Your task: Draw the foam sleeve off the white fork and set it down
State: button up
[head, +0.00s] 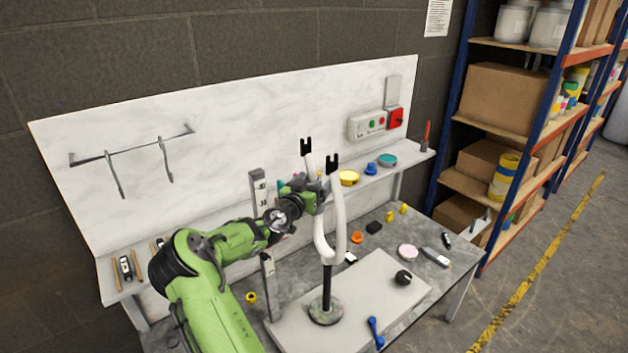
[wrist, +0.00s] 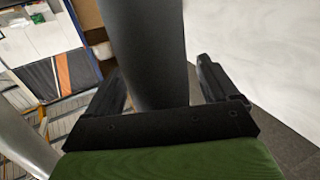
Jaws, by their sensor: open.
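The white fork (head: 338,230) stands upright on a black post with a round foot, its two legs ending in black tips. My gripper (head: 318,192) is at the left leg, partway up. In the wrist view, my gripper (wrist: 165,82) is open, with a dark grey cylinder (wrist: 146,45) between its two fingers. This looks like the foam sleeve around the leg; gaps show at its sides near the fingertips. In the head view my gripper hides this part of the leg, and I cannot make out the sleeve there.
The fork stands on a pale board (head: 385,290) on the grey bench. A black knob (head: 403,277) and a blue tool (head: 375,332) lie on the board. A grey upright (head: 258,190) stands close left of my gripper. A shelf with small pots (head: 348,178) runs behind.

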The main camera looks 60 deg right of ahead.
aim_at(307, 158)
jog(key=shift+d, duration=0.15)
jog(key=c, duration=1.1)
jog(key=shift+w+a+r+p, duration=0.15)
jog(key=shift+r+p, duration=0.15)
jog(key=shift+r, duration=0.7)
jog(key=shift+w+a+r+p, duration=0.15)
jog(key=shift+r+p, duration=0.15)
jog(key=shift+r, duration=0.65)
jog(key=shift+c, duration=0.2)
jog(key=shift+r, duration=0.1)
jog(key=shift+a+r, duration=0.1)
jog(key=shift+w+a+r+p, duration=0.2)
jog(key=shift+r+p, duration=0.1)
jog(key=shift+r, duration=0.65)
jog(key=shift+w+a+r+p, duration=0.15)
jog(key=shift+r+p, duration=0.15)
jog(key=shift+r, duration=0.65)
